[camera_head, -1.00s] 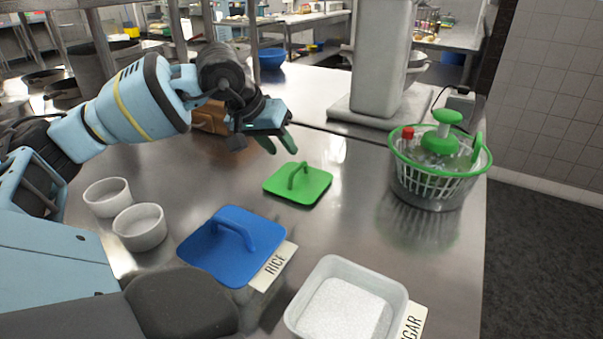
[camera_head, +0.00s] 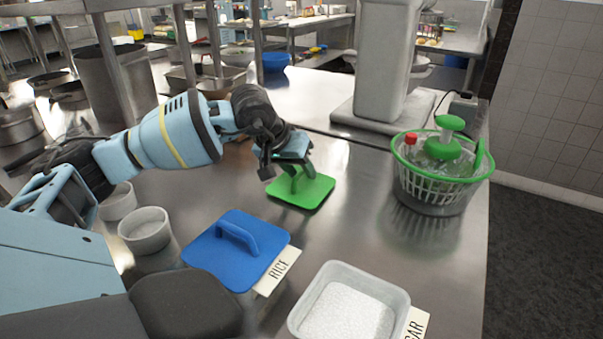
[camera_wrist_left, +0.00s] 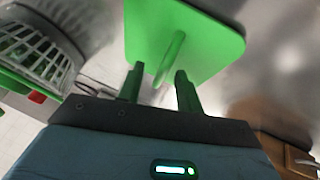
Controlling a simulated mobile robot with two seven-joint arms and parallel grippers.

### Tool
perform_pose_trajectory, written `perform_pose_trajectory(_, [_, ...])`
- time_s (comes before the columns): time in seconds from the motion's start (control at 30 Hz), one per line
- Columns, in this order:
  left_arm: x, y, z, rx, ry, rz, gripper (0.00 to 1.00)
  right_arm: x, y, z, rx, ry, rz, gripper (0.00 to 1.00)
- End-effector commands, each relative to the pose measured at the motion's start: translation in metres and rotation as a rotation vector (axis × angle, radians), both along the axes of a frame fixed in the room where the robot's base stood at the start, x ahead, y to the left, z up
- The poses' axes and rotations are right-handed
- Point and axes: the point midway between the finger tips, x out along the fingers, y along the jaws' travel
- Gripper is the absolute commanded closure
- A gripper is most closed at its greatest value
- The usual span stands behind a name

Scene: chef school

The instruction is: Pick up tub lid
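The green tub lid (camera_head: 312,191) lies flat on the steel counter, with a raised handle in its middle. My left gripper (camera_head: 300,172) is over the lid, its fingers down at the handle. In the left wrist view the two fingers (camera_wrist_left: 160,88) are apart, with the lid's handle (camera_wrist_left: 171,58) between or just beyond their tips. A gap shows between handle and fingers. The lid also shows in that view (camera_wrist_left: 210,45). A blue lid (camera_head: 226,262) with its own handle sits on a tub labelled RICE, nearer. My right gripper is not in view.
An open white tub of sugar (camera_head: 400,299) stands at the front. A salad spinner (camera_head: 437,190) stands at the right near the counter's edge. A white bowl (camera_head: 145,231) and another beside it are at the left. A grey appliance (camera_head: 375,115) stands behind.

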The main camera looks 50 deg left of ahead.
Motion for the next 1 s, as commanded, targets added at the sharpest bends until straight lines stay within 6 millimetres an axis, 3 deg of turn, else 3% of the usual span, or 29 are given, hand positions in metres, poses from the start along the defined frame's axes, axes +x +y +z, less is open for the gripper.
perform_pose_trajectory(0.07, [0.0,0.0,0.0,0.0,0.0,0.0,0.66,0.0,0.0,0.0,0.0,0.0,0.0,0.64])
perform_pose_trajectory(0.33, [0.0,0.0,0.0,0.0,0.0,0.0,1.0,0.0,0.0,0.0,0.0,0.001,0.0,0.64])
perform_pose_trajectory(0.73, [0.0,0.0,0.006,-0.001,-0.004,0.0,1.0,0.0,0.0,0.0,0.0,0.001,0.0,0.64])
perform_pose_trajectory(1.0, [0.001,-0.001,0.052,-0.002,-0.008,-0.001,1.0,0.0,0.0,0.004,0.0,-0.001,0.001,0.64])
